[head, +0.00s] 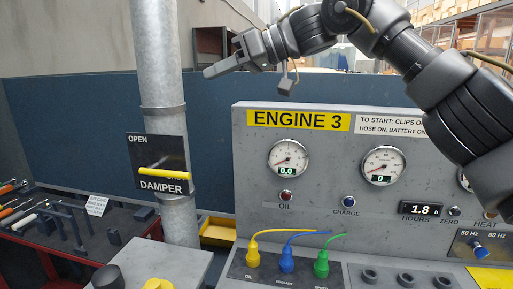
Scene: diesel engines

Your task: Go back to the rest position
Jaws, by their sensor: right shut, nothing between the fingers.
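My right arm comes in from the upper right, in front of the Engine 3 panel (330,150). My right gripper (211,71) is raised above the panel's top edge and points left, its tip just right of the vertical grey pipe (160,60). Its fingers are shut and empty, and it appears to touch nothing. My left gripper is not in view.
A yellow damper handle (163,172) lies roughly level on its black plate. Yellow, blue (286,260) and green plugs stand below the panel. Tools lie on a dark bench (90,255) at left. A blue partition (75,115) stands behind.

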